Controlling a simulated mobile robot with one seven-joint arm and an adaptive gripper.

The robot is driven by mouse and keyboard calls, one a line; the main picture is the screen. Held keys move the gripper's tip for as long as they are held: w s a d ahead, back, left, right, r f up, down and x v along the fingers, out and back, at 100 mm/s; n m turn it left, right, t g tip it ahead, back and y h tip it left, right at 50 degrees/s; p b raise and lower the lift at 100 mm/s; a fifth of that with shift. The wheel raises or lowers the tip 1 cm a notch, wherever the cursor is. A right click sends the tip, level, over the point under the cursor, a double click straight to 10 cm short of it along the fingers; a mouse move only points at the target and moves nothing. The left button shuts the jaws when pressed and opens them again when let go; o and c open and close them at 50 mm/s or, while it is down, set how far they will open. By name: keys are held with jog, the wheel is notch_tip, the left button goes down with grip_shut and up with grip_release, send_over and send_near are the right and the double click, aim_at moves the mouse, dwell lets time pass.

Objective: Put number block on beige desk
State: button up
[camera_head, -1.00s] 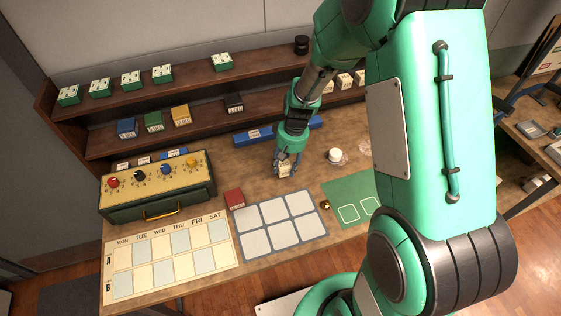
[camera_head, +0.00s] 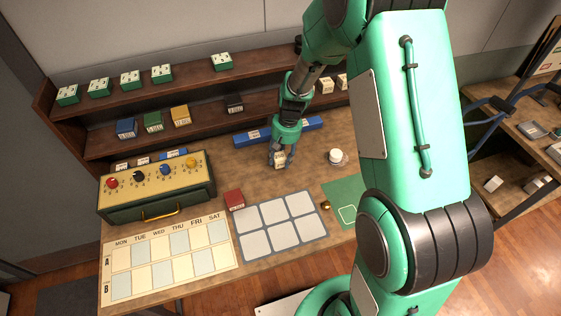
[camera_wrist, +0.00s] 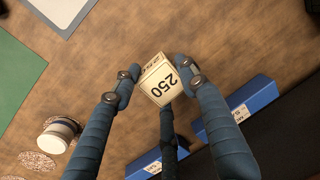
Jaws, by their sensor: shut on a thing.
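A cream number block (camera_wrist: 160,82) marked 250 is held between the fingers of my gripper (camera_wrist: 158,78) in the wrist view. In the head view my gripper (camera_head: 279,158) is shut on the block (camera_head: 280,160), above the brown wooden desk (camera_head: 245,174) behind the grey card grid. The fingers hide part of the block there. I cannot tell the exact gap between block and desk. No separate beige desk is clear to me; a beige weekday board (camera_head: 167,259) lies at the desk's front left.
A blue box (camera_head: 252,137) lies behind my gripper. A white-topped jar (camera_head: 336,156) stands to its right. A red block (camera_head: 234,199), grey card grid (camera_head: 282,225) and green mat (camera_head: 344,198) lie in front. A control box (camera_head: 157,187) stands left, and shelves rise behind.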

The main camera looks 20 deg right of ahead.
jog(key=shift+f, duration=1.15)
jog(key=shift+f, duration=0.15)
jog(key=o, duration=1.1)
jog(key=shift+o, duration=0.2)
jog(key=r, duration=0.4)
jog(key=d+r+p, duration=0.1)
jog(key=r, duration=0.3)
jog(key=r+p, duration=0.1)
jog(key=r, duration=0.3)
jog(key=shift+s+d+r, duration=0.1)
jog(key=shift+d+r, duration=0.05)
jog(key=shift+d, duration=0.2)
